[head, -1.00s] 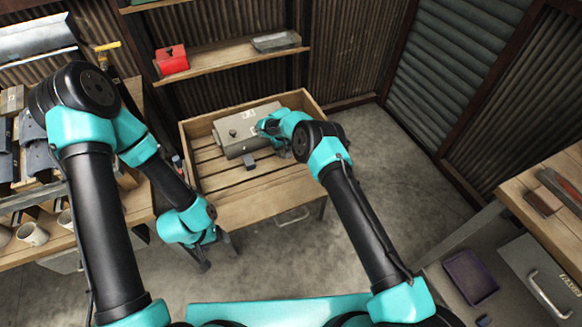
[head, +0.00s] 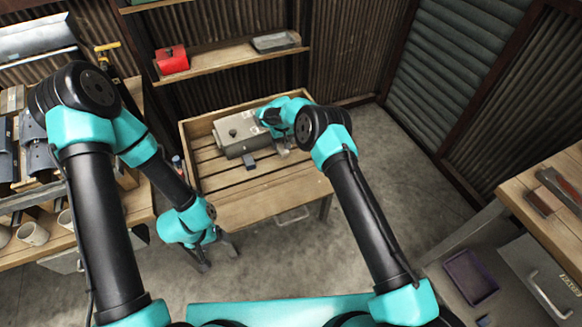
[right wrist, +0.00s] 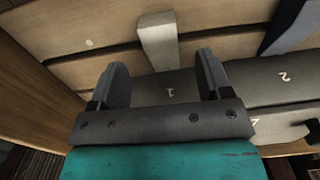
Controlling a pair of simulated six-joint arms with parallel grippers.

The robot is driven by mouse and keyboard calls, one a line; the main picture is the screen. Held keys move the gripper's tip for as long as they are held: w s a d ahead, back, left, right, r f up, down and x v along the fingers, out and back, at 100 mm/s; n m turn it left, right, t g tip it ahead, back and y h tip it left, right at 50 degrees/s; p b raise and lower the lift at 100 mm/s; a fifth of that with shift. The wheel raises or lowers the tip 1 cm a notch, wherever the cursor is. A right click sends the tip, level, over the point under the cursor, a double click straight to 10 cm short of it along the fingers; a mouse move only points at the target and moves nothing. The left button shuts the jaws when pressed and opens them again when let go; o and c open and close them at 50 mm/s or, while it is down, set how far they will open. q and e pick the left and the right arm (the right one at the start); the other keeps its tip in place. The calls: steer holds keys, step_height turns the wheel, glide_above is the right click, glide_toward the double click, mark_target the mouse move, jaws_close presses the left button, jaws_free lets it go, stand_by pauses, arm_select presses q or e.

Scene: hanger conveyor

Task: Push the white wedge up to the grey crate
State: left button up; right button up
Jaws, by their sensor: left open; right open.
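The white wedge (right wrist: 157,40) lies on the wooden slats in the right wrist view. Its near end appears to meet the edge of the grey crate (right wrist: 265,90), which is marked 1 and 2; whether they touch is hard to tell. In the head view the grey crate (head: 236,131) sits inside the wooden tray. My right gripper (right wrist: 161,64) is open over the crate's edge, one finger on each side of the wedge's near end, apart from it. My left gripper (head: 218,260) is open and empty in front of the tray. The white wedge is not clear in the head view.
A blue-grey wedge (head: 249,161) stands against the crate's front; it also shows in the right wrist view (right wrist: 288,26). The wooden tray (head: 262,193) has raised walls. Its front left slats are clear. A red box (head: 172,60) stands on a shelf behind.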

step_height(320, 180, up, 12)
stand_by(0.4)
stand_by(0.7)
steer(key=s+d+f+y, duration=0.1)
steer(key=s+d+f, duration=0.2)
steer(key=s+f, duration=0.1)
steer(key=s+d+f+m+y, duration=0.1)
steer(key=s+d+f, duration=0.2)
steer(key=s, duration=0.4)
steer(key=s+d+f+y, duration=0.1)
steer(key=s+d+f, duration=0.3)
steer(key=s, duration=0.1)
steer(key=shift+s+d+f+m, duration=0.2)
steer(key=shift+d+f+m, duration=0.15)
steer(key=shift+d+m, duration=0.05)
steer(key=s+d+m, duration=0.2)
steer(key=s+d, duration=0.3)
steer(key=s, duration=0.8)
steer(key=s+d+r+m, duration=0.1)
steer(key=s+d, duration=0.4)
steer(key=s, duration=0.8)
steer(key=shift+s+m+t+y, duration=0.4)
steer(key=shift+m, duration=0.1)
